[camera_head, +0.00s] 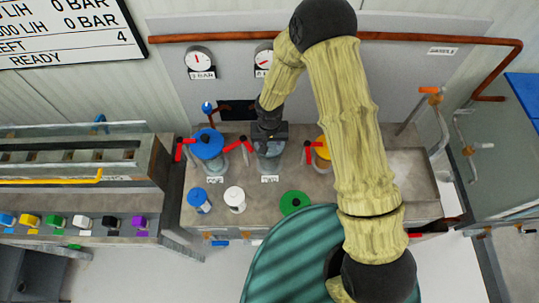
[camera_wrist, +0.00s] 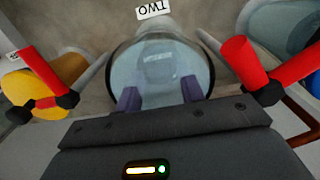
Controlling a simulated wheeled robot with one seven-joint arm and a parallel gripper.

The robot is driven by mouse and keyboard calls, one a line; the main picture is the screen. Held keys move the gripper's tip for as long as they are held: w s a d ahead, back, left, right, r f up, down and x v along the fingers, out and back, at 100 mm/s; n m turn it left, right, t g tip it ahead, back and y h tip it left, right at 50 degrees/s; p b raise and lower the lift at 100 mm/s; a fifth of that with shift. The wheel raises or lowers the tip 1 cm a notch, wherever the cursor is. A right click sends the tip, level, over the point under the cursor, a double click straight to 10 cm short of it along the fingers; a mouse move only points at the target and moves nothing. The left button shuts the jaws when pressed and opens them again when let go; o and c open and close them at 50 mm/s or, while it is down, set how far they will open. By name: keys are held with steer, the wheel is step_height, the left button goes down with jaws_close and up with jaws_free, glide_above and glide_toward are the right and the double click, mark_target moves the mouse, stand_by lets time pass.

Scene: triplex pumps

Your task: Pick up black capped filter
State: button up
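I cannot make out a black-capped filter for certain in either view. My gripper (camera_head: 270,142) is over the middle clear housing (camera_head: 268,163), labelled TWO in the wrist view. There its two purple fingers (camera_wrist: 160,97) stand apart, with nothing visible between them, in front of the round, dark-rimmed mouth of the clear housing (camera_wrist: 162,62). Whether the fingertips are inside the mouth I cannot tell. The housing looks pale and see-through, with no cap on it. My gripper's body hides the near part of it.
Red-handled clamps (camera_wrist: 245,65) flank the middle housing. A blue-capped housing (camera_head: 207,144) stands left, a yellow-capped one (camera_head: 323,147) right. Blue (camera_head: 198,198), white (camera_head: 235,198) and green-topped (camera_head: 295,202) items stand in front. Coloured blocks, one black (camera_head: 109,222), line the left console.

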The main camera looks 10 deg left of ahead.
stand_by(0.3)
jaws_close()
step_height(320, 180, up, 18)
steer(key=b, duration=0.4)
stand_by(0.7)
